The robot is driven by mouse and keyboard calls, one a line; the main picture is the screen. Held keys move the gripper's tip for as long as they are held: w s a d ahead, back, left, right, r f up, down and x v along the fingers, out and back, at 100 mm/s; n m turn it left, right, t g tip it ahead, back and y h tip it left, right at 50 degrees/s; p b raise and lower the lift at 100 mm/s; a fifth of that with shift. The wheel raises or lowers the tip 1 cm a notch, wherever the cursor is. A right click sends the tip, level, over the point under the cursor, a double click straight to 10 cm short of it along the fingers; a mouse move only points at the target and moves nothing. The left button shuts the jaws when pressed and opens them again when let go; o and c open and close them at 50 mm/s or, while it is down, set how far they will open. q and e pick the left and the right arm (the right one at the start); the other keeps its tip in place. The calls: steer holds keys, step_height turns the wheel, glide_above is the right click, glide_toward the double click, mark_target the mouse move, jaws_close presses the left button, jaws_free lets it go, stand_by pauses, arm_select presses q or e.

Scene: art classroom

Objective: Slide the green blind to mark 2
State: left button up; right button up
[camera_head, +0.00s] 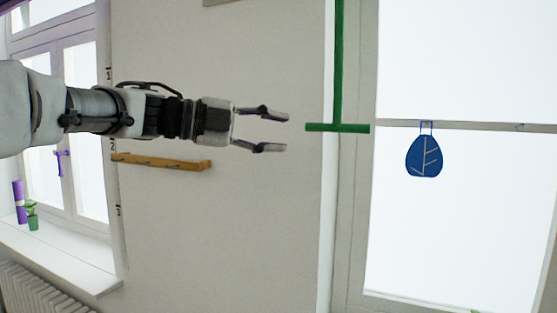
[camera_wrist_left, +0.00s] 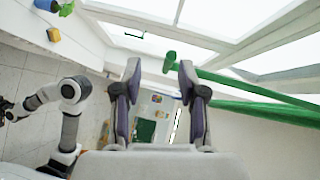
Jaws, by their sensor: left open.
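The green blind's handle (camera_head: 338,128) is a crossbar at the foot of a long upright green rod (camera_head: 338,60), right of centre in the head view. Green bars also show at the right of the left wrist view (camera_wrist_left: 255,90). My left gripper (camera_head: 284,132) is open and empty, its fingers pointing right. In the head view its tips end a little left of the crossbar, with a visible gap. Number marks show beside the left window, with mark 2 (camera_head: 113,146) partly legible. My right gripper (camera_wrist_left: 7,108) is small and dark at the left wrist view's edge.
A wooden rail (camera_head: 165,162) is on the wall below my left arm. A purple handle (camera_head: 59,162), a plant (camera_head: 32,215) and a radiator (camera_head: 30,290) are at left. The wall between the windows is otherwise bare.

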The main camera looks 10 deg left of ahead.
mark_target(318, 126)
arm_select(q)
steer(key=d+p, duration=0.1)
steer(key=d, duration=0.1)
steer(key=w+d+p, duration=0.1)
steer(key=d, duration=0.2)
steer(key=w+d, duration=0.1)
steer(key=d, duration=0.1)
steer(key=shift+w+d+r+p, duration=0.15)
steer(key=shift+d+r+p, duration=0.2)
steer(key=shift+d+p, duration=0.05)
steer(key=shift+s+d+r, duration=0.1)
steer(key=shift+s+d, duration=0.25)
steer(key=shift+s, duration=0.05)
steer(key=shift+w+a, duration=0.2)
steer(key=shift+a, duration=0.05)
jaws_close()
arm_select(e)
steer(key=shift+s+d+r, duration=0.1)
steer(key=shift+d+r, duration=0.05)
steer(key=shift+r, duration=0.45)
steer(key=shift+s+d+r, duration=0.1)
steer(key=shift+d+r, duration=0.05)
steer(key=shift+r, duration=0.4)
